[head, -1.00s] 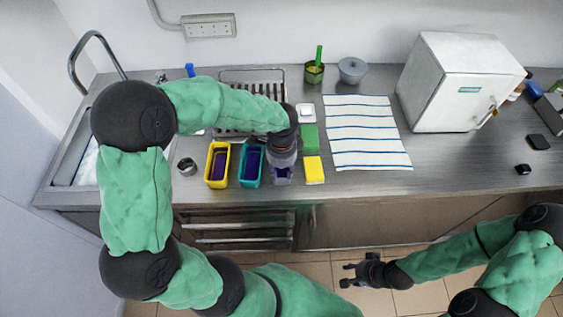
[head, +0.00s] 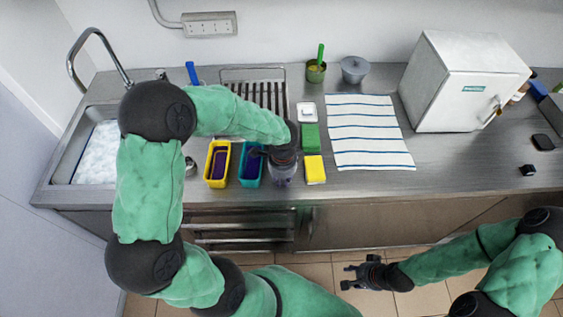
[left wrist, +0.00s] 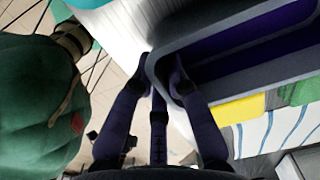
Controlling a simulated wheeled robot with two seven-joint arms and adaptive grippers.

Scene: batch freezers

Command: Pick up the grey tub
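The grey tub (head: 282,183) stands at the counter's front, right of the teal tub, and is mostly hidden under my left gripper (head: 282,172) in the head view. In the left wrist view the grey tub (left wrist: 218,42) shows its grey rim and purple inside. There, the fingertips of my left gripper (left wrist: 164,68) are close together on either side of its end wall and look shut on it. I cannot see clear space beneath the tub. My right gripper (head: 360,276) is open and empty, low in front of the counter.
A yellow tub (head: 208,170) and a teal tub (head: 242,178) stand left of the grey tub. A yellow sponge (head: 315,170) and a green sponge (head: 310,137) lie just to its right. A striped towel (head: 365,135) and a white freezer (head: 455,85) are farther right.

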